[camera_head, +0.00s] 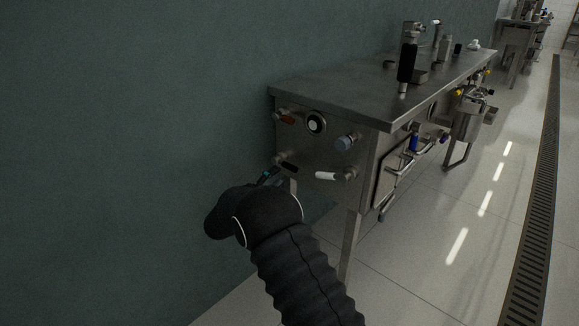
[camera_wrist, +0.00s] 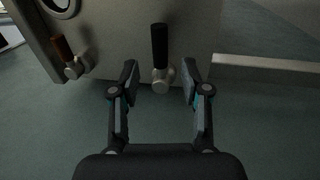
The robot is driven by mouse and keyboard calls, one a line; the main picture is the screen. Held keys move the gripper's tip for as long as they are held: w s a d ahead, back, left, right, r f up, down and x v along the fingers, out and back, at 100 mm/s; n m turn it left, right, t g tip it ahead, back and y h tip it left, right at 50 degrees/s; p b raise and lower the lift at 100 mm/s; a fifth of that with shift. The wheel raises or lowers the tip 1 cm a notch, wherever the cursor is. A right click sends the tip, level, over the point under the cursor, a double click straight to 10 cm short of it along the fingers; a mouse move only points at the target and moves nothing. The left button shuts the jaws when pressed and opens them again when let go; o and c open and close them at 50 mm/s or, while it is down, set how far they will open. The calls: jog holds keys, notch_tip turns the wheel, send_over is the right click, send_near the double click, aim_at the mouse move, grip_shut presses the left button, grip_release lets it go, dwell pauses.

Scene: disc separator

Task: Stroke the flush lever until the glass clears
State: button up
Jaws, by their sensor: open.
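A black-handled lever (camera_wrist: 159,46) with a pale metal hub sits on the end panel of the steel machine. The black lever also shows low on that panel in the head view (camera_head: 290,167). My gripper (camera_wrist: 159,82) is open, its two fingers on either side of the lever's hub in the wrist picture, with gaps on both sides. In the head view my gripper (camera_head: 270,175) is beside the lower left of the panel. A round white-faced glass or gauge (camera_head: 315,123) is higher on the panel; its state is too small to tell. No lever label is readable.
The steel bench top (camera_head: 350,88) overhangs above. A green wall (camera_head: 120,130) stands close on the left. Open floor lies right.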

aim_at(289, 166)
jog(key=x, duration=0.7)
jog(key=shift+c, duration=0.2)
grip_shut()
